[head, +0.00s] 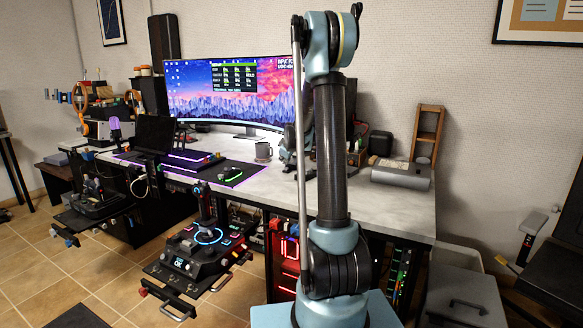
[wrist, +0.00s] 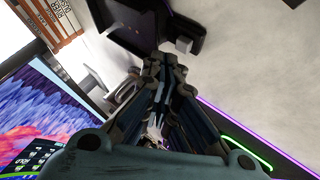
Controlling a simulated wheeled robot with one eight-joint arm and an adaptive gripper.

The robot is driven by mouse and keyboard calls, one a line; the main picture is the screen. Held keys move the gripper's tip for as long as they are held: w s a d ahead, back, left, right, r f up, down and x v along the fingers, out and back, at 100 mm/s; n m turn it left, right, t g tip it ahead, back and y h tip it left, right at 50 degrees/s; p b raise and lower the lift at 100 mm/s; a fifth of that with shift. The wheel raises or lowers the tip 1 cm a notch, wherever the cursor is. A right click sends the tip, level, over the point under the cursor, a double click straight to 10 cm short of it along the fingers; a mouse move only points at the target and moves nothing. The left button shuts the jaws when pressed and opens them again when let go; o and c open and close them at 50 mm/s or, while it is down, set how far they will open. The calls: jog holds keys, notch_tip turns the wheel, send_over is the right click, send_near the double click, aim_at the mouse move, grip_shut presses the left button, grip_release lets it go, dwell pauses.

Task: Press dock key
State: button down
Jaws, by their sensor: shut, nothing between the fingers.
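I cannot pick out the dock key for certain in either view. In the wrist view a dark box-like device (wrist: 135,22) with a small grey block (wrist: 183,45) at its edge lies on the pale desktop beyond my fingertips; I cannot tell whether this block is the key.
The wide monitor (head: 230,90) stands at the back of the grey desk (head: 270,185). A mug (head: 263,152) and a black pad (head: 228,174) with lit edges lie left of my arm. A joystick panel (head: 198,250) juts out in front. A grey case (head: 401,175) is at right.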

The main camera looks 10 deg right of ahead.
jog(key=shift+r, duration=0.25)
jog(key=shift+r, duration=2.95)
jog(key=m+g, duration=0.2)
send_near(285, 170)
jog(key=s+a+r, duration=0.1)
jog(key=s+r, duration=0.5)
jog(key=s, duration=0.3)
jog(key=s+f+m+g, duration=0.1)
jog(key=s+f, duration=0.3)
jog(key=s, duration=0.9)
jog(key=s+f+m+g, duration=0.2)
jog(key=s+f+m, duration=0.2)
jog(key=s, duration=1)
jog(key=s+f+m+g+h, duration=0.1)
jog(key=s+f, duration=0.5)
jog(key=s, duration=0.8)
jog(key=shift+s+d+m+g, duration=0.15)
jog(key=shift+d+m+g, duration=0.35)
jog(key=shift+m, duration=0.5)
